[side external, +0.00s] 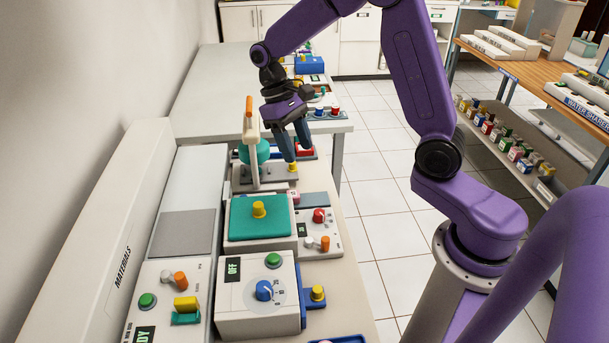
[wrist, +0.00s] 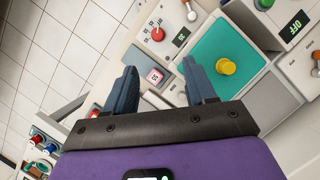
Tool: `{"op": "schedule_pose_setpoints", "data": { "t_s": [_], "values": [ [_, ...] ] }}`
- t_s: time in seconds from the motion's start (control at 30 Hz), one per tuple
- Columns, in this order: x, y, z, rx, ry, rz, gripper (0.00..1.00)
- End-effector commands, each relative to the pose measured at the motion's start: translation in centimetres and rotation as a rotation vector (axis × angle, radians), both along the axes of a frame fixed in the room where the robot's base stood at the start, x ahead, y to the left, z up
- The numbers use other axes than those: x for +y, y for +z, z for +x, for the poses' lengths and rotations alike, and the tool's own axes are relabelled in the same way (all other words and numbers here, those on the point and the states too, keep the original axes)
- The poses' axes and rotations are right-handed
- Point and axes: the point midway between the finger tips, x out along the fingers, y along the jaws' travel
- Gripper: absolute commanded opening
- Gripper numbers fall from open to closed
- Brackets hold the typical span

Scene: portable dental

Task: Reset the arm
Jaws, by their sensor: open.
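My gripper (side external: 288,143) is open and empty, on the purple arm. In the side external view its fingers point down near the yellow knob (side external: 293,167) at the front of a grey-based device with a teal part (side external: 256,152). I cannot tell whether the fingertips touch that knob. In the wrist view my gripper (wrist: 158,85) shows two dark blue fingers spread apart, with nothing held between them. Beyond the fingers are a teal-topped box with a yellow knob (wrist: 226,66) and a small pink-and-white block (wrist: 155,76).
The bench carries a white box with a blue dial and an OFF display (side external: 258,293), a teal-lidded box (side external: 262,222) and a panel with a red knob (side external: 319,215). A long MATERIALS case (side external: 121,240) runs along the left.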

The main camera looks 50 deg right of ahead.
Motion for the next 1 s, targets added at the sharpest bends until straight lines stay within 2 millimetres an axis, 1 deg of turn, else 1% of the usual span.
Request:
{"op": "schedule_pose_setpoints", "data": {
  "t_s": [0.2,0.37,0.5,0.73,0.9,1.0],
  "values": [
    [2.6,1.4,-3.9,-0.074,0.195,0.017,0.55],
    [4.0,2.1,-7.2,-0.129,0.343,0.037,0.55],
    [4.8,2.5,-10.4,-0.174,0.472,0.061,0.55],
    [5.2,2.9,-15.9,-0.246,0.682,0.112,0.55],
    [4.8,2.9,-20.0,-0.295,0.837,0.157,0.55],
    [4.4,2.7,-22.0,-0.319,0.916,0.183,0.55]
  ]
}}
